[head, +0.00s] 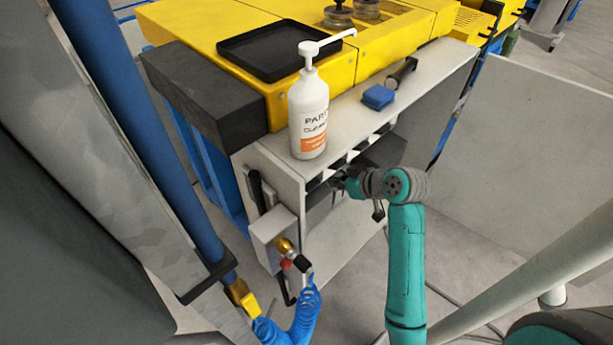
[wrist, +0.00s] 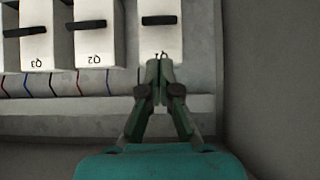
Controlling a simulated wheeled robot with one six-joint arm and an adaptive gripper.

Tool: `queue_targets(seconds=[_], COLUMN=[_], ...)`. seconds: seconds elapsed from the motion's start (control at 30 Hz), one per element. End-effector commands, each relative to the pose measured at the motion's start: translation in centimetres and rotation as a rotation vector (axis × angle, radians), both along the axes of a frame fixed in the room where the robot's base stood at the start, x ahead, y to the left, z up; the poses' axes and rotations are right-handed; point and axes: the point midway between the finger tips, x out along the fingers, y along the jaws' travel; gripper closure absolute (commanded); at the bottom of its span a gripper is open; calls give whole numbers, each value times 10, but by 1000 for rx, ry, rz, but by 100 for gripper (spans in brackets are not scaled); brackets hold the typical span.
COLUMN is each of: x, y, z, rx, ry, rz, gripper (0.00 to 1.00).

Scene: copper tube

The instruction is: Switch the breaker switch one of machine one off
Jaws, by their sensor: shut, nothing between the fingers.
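In the wrist view, the white breaker at the right end of the row (wrist: 160,38) has a black toggle (wrist: 160,20) and an upside-down label, partly hidden by my fingertips, that seems to read Q1. My gripper (wrist: 158,64) is shut and empty, with its tips at the lower edge of this breaker, below the toggle in the picture. I cannot tell whether the tips touch it. The breakers are not clear there.
In the wrist view, breaker Q2 (wrist: 92,38) and another breaker (wrist: 34,38) stand to the left, with coloured wires below. A wall (wrist: 270,70) is at the right.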

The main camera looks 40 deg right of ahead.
Motion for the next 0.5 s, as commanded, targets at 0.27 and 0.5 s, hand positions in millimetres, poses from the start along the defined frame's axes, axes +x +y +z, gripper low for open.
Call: queue_targets(seconds=[0.27,0.5], x=[0,9], y=[0,0], z=[0,-7], rx=[0,1], ry=[1,1], rz=[1,2], gripper=[100,100])
